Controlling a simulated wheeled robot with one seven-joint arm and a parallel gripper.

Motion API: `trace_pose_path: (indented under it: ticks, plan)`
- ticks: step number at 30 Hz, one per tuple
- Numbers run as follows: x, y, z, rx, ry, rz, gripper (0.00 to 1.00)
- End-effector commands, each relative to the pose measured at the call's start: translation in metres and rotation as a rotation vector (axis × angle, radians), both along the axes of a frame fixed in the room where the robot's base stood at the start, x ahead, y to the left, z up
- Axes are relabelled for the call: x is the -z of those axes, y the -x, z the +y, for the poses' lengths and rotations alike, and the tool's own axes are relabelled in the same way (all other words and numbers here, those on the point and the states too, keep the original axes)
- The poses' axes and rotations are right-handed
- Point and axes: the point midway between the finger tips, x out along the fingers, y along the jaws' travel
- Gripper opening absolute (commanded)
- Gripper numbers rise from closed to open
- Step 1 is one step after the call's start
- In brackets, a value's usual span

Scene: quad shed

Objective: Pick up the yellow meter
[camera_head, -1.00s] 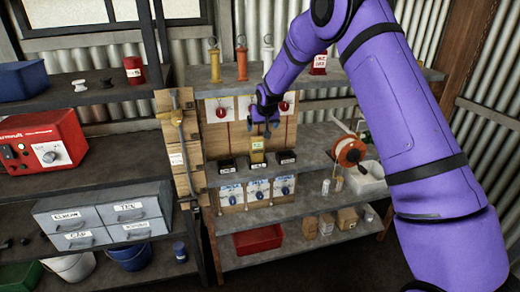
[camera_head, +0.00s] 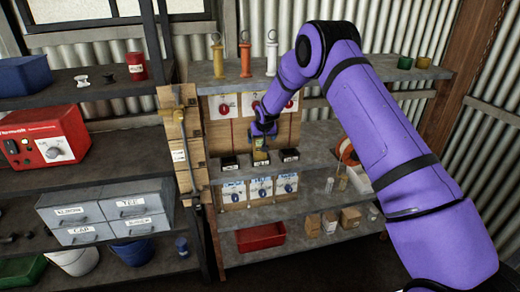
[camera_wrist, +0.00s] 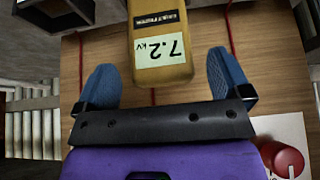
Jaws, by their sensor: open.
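The yellow meter (camera_wrist: 158,50) fills the upper middle of the wrist view, with a pale display reading 7.2 kV and a dark label. In the head view the yellow meter (camera_head: 261,155) is small and partly hidden by my gripper, upright at the middle black holder on the shelf. My gripper (camera_wrist: 165,78) is open, its two blue fingers spread either side of the meter's near end and apart from it. In the head view my gripper (camera_head: 262,135) is just above the meter, in front of the wooden panel.
Black holders stand left (camera_head: 229,163) and right (camera_head: 290,155) of the meter. A red knob (camera_wrist: 283,160) on the wooden panel (camera_wrist: 270,70) is close to my gripper's lower right. Yellow, orange and white handled tools stand on the shelf above. A red tray (camera_head: 260,237) lies below.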

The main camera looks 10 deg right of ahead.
Motion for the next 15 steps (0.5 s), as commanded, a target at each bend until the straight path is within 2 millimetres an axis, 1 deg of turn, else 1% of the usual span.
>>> trace_pose_path:
  ticks: [1, 3, 6, 9, 15]
  plan:
    - [0.008, -0.003, 0.002, -0.001, 0.0, 0.001, 0.96]
    - [0.015, -0.008, 0.001, 0.0, 0.0, 0.001, 0.96]
    - [0.022, -0.012, 0.001, 0.0, 0.0, 0.0, 0.96]
    - [0.025, -0.014, 0.001, 0.001, 0.0, 0.0, 0.96]
    - [0.025, -0.014, 0.001, 0.001, 0.0, 0.0, 0.96]
